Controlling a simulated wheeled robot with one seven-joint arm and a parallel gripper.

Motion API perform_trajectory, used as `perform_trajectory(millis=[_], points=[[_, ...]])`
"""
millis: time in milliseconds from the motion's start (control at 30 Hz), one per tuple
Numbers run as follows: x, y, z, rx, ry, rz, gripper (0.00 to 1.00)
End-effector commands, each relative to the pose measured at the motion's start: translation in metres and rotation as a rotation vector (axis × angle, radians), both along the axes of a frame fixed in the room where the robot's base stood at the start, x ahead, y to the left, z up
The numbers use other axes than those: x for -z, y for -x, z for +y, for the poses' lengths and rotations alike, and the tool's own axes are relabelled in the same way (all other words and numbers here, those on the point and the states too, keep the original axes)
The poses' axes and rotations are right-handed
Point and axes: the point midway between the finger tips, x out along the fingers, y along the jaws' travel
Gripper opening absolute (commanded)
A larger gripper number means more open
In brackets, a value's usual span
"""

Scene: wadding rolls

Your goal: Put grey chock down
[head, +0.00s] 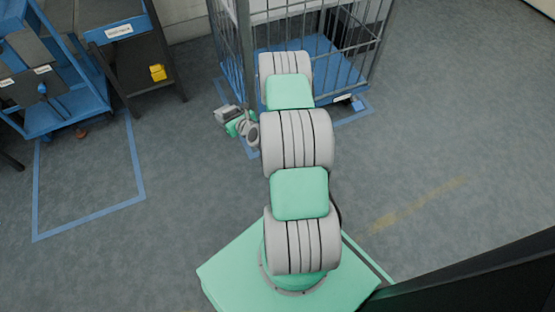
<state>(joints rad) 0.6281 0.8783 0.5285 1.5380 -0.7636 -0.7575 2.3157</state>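My arm stretches away from my base towards a wire-sided roll cage. Its far end, with my gripper (228,117), shows small beside the cage's front left corner. The fingers are too small and too covered by the wrist to tell whether they are open or shut. I cannot make out a grey chock anywhere; it may be hidden by my arm or wrist.
The roll cage (232,62) has a blue base and stands within blue floor tape. The taped floor rectangle (90,180) and right-hand floor are clear.

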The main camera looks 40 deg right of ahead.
Motion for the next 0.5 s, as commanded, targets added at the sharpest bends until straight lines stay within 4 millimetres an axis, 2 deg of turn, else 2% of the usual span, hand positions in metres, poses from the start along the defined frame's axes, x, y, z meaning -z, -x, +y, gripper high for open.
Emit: perform_trajectory(millis=[33,100,200,300,433,500], points=[[0.044,0.003,-0.008,0.040,-0.005,0.006,0.03],[0.090,0.010,-0.019,0.100,-0.004,0.005,0.03],[0.143,0.023,-0.030,0.168,-0.003,0.002,0.03],[0.176,0.035,-0.034,0.212,-0.002,-0.001,0.03],[0.195,0.044,-0.041,0.238,-0.001,-0.002,0.03],[0.202,0.050,-0.052,0.244,-0.002,-0.002,0.03]])
